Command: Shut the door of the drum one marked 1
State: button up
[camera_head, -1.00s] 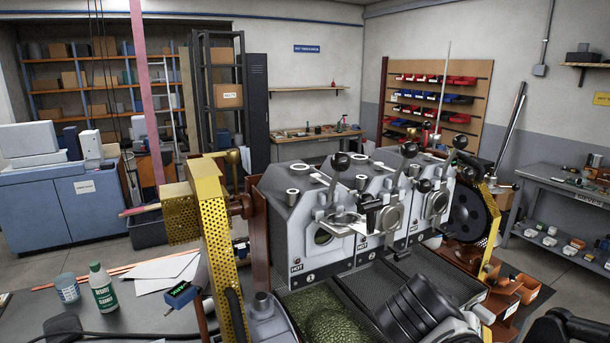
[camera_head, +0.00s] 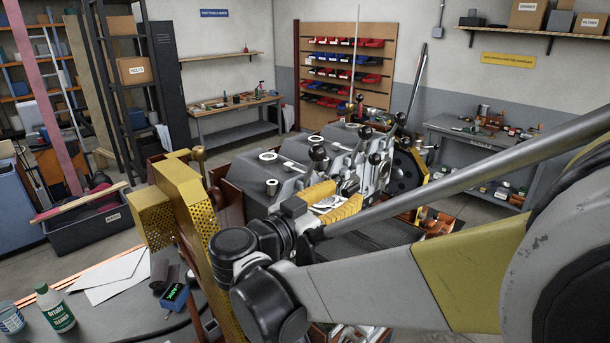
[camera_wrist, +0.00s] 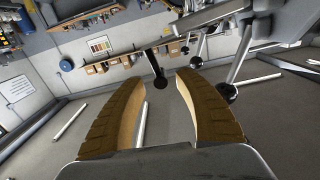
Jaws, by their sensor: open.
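The roaster's grey drum housing (camera_head: 245,172) stands mid-picture in the head view, behind my arm. My gripper (camera_head: 345,192) is at its near left end, with its yellow fingers apart and nothing held. Drum one's door, its opening and the mark 1 are largely hidden by my gripper and wrist. A black ball knob (camera_head: 350,185) shows at the fingertips, apparently the door's handle. In the wrist view, my open gripper (camera_wrist: 160,88) has a black ball knob (camera_wrist: 160,81) on a dark stem centred between the tips. I cannot tell how deep it lies.
A yellow perforated guard (camera_head: 190,205) rises left of my wrist. A bench with a green-labelled bottle (camera_head: 56,310) is at lower left.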

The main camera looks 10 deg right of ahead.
aim_at(353, 190)
jog(key=shift+x, duration=1.8)
jog(key=shift+a, duration=0.1)
grip_shut()
jog(key=shift+f, duration=0.1)
